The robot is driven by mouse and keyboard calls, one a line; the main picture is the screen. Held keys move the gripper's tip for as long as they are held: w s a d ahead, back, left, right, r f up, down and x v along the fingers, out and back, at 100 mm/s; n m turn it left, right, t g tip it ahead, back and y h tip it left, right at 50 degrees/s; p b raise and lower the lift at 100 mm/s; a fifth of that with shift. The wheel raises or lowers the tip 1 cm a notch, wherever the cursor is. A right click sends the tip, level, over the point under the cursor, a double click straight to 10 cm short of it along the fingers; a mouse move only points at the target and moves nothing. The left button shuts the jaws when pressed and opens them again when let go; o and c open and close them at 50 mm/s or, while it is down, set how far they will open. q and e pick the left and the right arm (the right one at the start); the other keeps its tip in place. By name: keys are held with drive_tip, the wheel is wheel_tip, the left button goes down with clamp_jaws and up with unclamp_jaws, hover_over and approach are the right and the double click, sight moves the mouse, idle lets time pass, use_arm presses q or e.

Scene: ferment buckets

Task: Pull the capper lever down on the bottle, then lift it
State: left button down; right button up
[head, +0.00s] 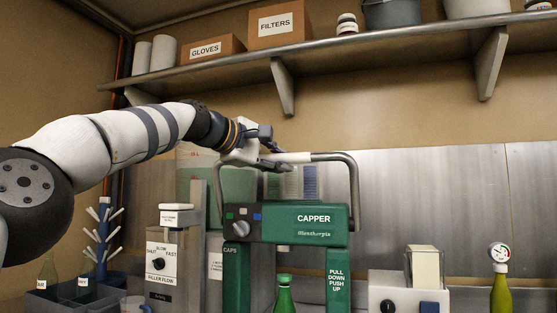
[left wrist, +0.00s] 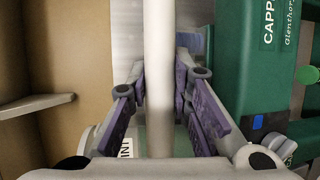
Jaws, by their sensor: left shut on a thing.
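The green capper (head: 300,222) stands in the lower middle of the head view, labelled CAPPER, with "PULL DOWN PUSH UP" on its right post. Its grey bar lever (head: 352,180) arches above the head of the machine. My left gripper (head: 287,160) is at the top bar of the lever, left of its middle. In the left wrist view the purple-padded fingers of this gripper (left wrist: 163,105) are on both sides of the pale lever bar (left wrist: 159,60), shut on it. A green bottle (head: 285,297) is under the capper; its lower part is out of frame. My right gripper is not in view.
A metal shelf (head: 330,52) with boxes and tubs runs above my arm. A filler box (head: 160,262) stands left of the capper. A white device (head: 395,290) and a bottle with a gauge (head: 500,285) stand to the right.

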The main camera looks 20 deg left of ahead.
use_arm(q)
drive_tip(key=shift+r, duration=0.3)
drive_tip(key=c, duration=1.6)
unclamp_jaws()
drive_tip(key=shift+o, duration=0.8)
drive_tip(key=shift+f, duration=0.15)
drive_tip(key=v, duration=1.2)
